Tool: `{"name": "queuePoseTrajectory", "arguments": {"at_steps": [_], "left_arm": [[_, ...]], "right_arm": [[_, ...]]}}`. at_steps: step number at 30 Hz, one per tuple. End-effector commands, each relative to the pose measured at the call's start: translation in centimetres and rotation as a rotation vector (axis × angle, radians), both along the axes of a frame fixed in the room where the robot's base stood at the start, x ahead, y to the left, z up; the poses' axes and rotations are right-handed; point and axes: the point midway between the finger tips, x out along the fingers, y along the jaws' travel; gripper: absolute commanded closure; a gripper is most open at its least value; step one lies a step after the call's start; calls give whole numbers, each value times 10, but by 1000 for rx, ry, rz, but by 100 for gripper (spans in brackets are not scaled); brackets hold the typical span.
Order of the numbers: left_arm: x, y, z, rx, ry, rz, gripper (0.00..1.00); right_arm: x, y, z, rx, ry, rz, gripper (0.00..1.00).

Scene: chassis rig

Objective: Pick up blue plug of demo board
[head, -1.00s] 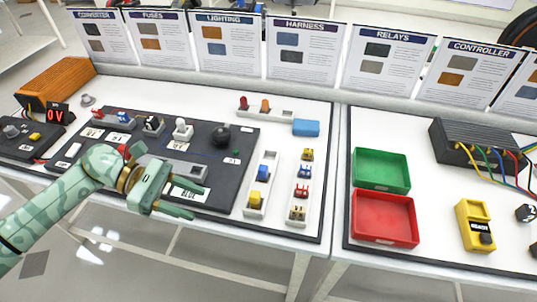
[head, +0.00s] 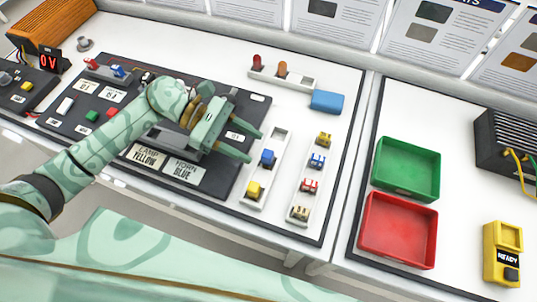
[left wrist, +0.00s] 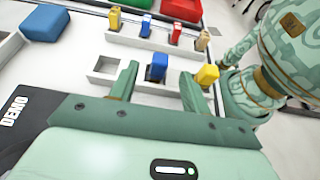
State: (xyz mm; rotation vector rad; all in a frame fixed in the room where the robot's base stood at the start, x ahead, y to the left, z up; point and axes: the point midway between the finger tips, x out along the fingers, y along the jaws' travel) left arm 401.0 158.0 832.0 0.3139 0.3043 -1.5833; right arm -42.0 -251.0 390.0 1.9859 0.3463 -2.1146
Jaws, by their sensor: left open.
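The blue plug (head: 267,158) stands in the white rack (head: 254,191) right of the dark demo board (head: 221,183), with a yellow plug (head: 255,189) in front of it. My left gripper (head: 253,146) is open and empty over the board's right edge, its fingers pointing right toward the blue plug. In the left wrist view the blue plug (left wrist: 156,67) shows between and beyond the two fingertips (left wrist: 158,75), not held. The yellow plug (left wrist: 206,75) is beyond the right finger. My left arm hides part of the board. My right gripper is not in view.
A second white rack (head: 296,212) with several coloured plugs stands farther right. A blue block (head: 327,101) lies behind. Green (head: 436,174) and red (head: 430,232) trays and a yellow READY device (head: 503,255) are on the right table.

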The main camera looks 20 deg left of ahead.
Motion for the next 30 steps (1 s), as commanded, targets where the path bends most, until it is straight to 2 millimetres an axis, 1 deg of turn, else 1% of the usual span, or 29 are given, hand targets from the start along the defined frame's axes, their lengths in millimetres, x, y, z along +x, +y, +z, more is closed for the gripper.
{"name": "queuePoseTrajectory", "arguments": {"at_steps": [1,3,7,13,16,19,25,26,27,29,30], "left_arm": [[0,-9,-4,-3,0,-1,53],[0,-17,-7,-2,0,0,53],[0,-25,-11,-1,0,1,53],[-1,-52,-26,-4,2,1,53],[-1,-65,-31,-3,2,2,53],[-1,-70,-33,0,2,2,53],[-2,-70,-33,1,2,2,53],[-2,-70,-33,1,2,2,61],[-2,-70,-33,1,2,2,72],[-2,-70,-33,1,2,2,89],[-2,-70,-33,1,2,2,100]], "right_arm": [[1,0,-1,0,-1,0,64],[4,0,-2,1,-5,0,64],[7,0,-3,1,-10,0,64],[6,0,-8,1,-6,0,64],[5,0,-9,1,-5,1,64],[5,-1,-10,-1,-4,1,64],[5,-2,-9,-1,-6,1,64],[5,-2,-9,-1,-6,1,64],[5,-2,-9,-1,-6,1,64],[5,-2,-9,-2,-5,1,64],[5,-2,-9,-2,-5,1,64]]}}
